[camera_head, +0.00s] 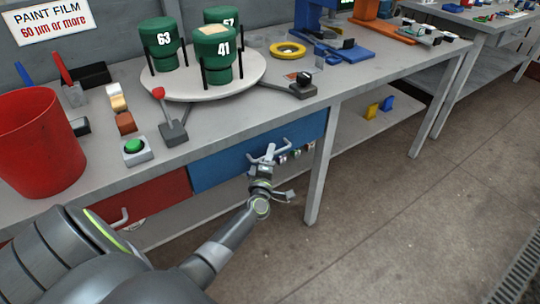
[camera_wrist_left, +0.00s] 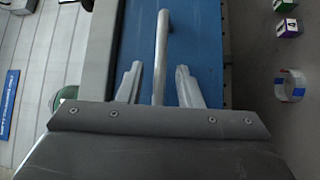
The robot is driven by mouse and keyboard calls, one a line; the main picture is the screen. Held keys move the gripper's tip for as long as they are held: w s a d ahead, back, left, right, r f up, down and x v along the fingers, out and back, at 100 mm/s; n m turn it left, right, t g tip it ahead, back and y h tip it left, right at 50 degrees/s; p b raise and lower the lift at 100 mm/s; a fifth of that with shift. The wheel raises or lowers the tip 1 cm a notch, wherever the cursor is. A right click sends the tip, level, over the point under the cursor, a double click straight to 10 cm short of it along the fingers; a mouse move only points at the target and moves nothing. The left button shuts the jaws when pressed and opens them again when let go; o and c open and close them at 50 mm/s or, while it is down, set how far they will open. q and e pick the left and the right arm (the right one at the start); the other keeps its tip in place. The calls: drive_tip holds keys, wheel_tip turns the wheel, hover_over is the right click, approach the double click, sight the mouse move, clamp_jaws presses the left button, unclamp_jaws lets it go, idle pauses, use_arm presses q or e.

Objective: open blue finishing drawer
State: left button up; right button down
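The blue drawer (camera_head: 225,163) is under the workbench and its front looks about flush with the bench's front. Its light metal bar handle (camera_wrist_left: 162,40) stands out from the blue front, which also shows in the left wrist view (camera_wrist_left: 203,35). My left gripper (camera_head: 267,153) is at the handle. In the left wrist view, its two fingers are apart, with the handle bar between them and a visible gap on each side. In the head view, the gripper partly covers the handle. My right gripper is not in view.
A red drawer (camera_head: 150,202) is left of the blue one. The bench top holds a round turntable (camera_head: 186,88) with green numbered cylinders, a red bin (camera_head: 38,140) and a red-knobbed lever (camera_head: 172,130). A bench leg (camera_head: 322,170) stands right of the gripper. Floor in front is clear.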

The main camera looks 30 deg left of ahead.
use_arm(q)
drive_tip(key=shift+w, duration=0.15)
drive_tip(key=shift+c, duration=0.2)
clamp_jaws()
